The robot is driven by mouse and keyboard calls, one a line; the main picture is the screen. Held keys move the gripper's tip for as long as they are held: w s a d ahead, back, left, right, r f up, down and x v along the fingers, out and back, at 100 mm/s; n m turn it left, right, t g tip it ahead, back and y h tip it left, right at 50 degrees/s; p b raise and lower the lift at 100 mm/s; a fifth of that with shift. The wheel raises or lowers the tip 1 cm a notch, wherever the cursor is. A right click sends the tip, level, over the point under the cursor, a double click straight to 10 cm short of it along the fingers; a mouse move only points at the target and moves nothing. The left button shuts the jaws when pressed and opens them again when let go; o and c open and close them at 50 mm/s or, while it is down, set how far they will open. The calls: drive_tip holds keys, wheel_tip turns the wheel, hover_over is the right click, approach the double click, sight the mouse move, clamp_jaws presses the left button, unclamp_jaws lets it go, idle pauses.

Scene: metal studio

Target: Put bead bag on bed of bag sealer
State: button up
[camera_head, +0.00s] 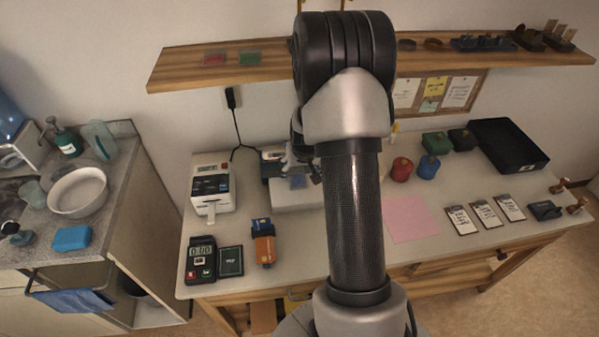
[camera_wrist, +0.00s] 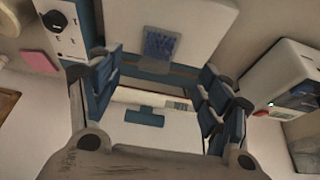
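The bead bag, a small clear bag of blue beads, lies on the white bed of the bag sealer in the wrist view (camera_wrist: 160,43). Its end is near the sealer's brown sealing strip. It shows small and blue in the head view (camera_head: 297,181). The bag sealer (camera_head: 290,200) stands at the back of the table, partly hidden by my arm; its white bed fills the top middle of the wrist view (camera_wrist: 205,22). My gripper (camera_wrist: 160,88) is open and empty above the sealer, its blue-padded fingers apart and clear of the bag. In the head view it is mostly hidden behind my arm.
A white label printer (camera_head: 211,185) stands left of the sealer. A scale (camera_head: 201,259), a black pad (camera_head: 230,261) and an orange-and-blue tool (camera_head: 264,243) lie in front. A pink sheet (camera_head: 410,219) lies to the right. A wooden shelf (camera_head: 190,72) spans the wall behind.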

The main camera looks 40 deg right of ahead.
drive_tip(key=s+a+r+n+y, duration=0.1)
drive_tip(key=s+a+r+n, duration=0.15)
drive_tip(key=a+r, duration=0.7)
drive_tip(key=s+a+r+n, duration=0.1)
drive_tip(key=s+a+r, duration=0.3)
drive_tip(key=a+r, duration=0.5)
drive_tip(key=s+a+r+n, duration=0.1)
drive_tip(key=s+a+r, duration=0.1)
drive_tip(key=s, duration=0.4)
drive_tip(key=s+a+r+n+y, duration=0.1)
drive_tip(key=s+a+r, duration=0.1)
drive_tip(key=s+a, duration=0.3)
drive_tip(key=s+a+r+n, duration=0.1)
drive_tip(key=s+a+r, duration=0.2)
drive_tip(key=s, duration=0.3)
drive_tip(key=shift+s+a+t, duration=0.35)
drive_tip(key=shift+a+t, duration=0.05)
drive_tip(key=shift+a, duration=0.05)
